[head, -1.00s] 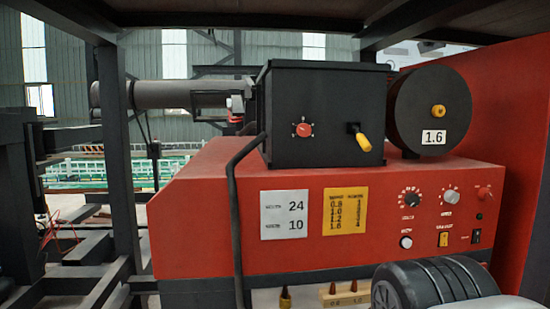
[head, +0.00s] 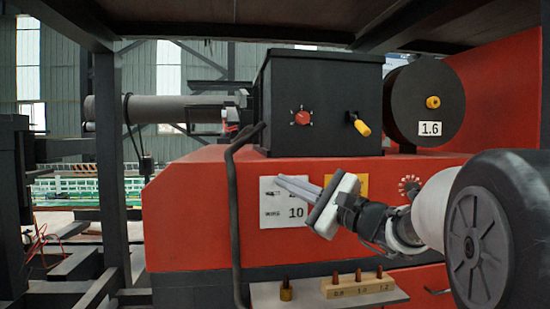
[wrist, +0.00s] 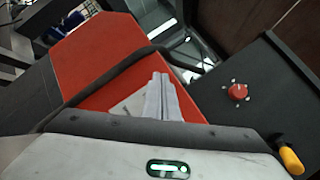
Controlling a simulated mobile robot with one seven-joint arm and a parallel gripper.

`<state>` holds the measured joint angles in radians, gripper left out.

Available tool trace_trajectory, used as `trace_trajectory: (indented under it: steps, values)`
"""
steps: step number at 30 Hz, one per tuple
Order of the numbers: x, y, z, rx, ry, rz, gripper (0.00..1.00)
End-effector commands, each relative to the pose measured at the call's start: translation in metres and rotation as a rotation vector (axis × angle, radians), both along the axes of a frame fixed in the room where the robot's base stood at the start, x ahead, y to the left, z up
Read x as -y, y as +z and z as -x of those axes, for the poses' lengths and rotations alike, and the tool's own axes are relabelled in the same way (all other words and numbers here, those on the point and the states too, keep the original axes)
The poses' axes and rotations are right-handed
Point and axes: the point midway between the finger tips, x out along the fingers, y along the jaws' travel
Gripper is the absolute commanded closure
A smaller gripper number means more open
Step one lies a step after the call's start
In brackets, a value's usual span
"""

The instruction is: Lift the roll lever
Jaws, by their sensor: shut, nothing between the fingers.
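A lever with a yellow handle (head: 361,126), which looks like the roll lever, sticks out from the right of the black box's front and points down to the right. My gripper (head: 282,182) is shut and empty. It is below and left of the lever, in front of the red machine's labels, apart from the lever. In the wrist view its fingers (wrist: 160,80) lie together, pointing up.
The black box (head: 285,90) carries a red knob (head: 302,117) left of the lever. A bent black bar (head: 234,210) runs down left of my gripper. A spool marked 1.6 (head: 410,85) stands right of the box. A shelf with a wooden holder (head: 350,288) is below.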

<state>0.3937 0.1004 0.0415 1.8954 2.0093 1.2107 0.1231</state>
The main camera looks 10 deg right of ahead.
Motion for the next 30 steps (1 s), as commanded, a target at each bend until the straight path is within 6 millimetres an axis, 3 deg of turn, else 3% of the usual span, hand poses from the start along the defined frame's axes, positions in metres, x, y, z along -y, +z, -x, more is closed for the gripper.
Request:
trace_trajectory:
  steps: [1, 6, 9, 12, 17, 30]
  values:
    - [0.034, -0.002, -0.013, 0.015, -0.048, -0.12, 1.0]
    - [0.135, 0.014, -0.027, 0.109, -0.171, -0.469, 1.0]
    - [0.182, 0.017, -0.026, 0.165, -0.224, -0.603, 1.0]
    - [0.21, 0.018, -0.022, 0.203, -0.255, -0.685, 1.0]
    - [0.226, 0.018, -0.02, 0.225, -0.272, -0.729, 1.0]
    - [0.224, 0.028, -0.028, 0.226, -0.27, -0.726, 1.0]
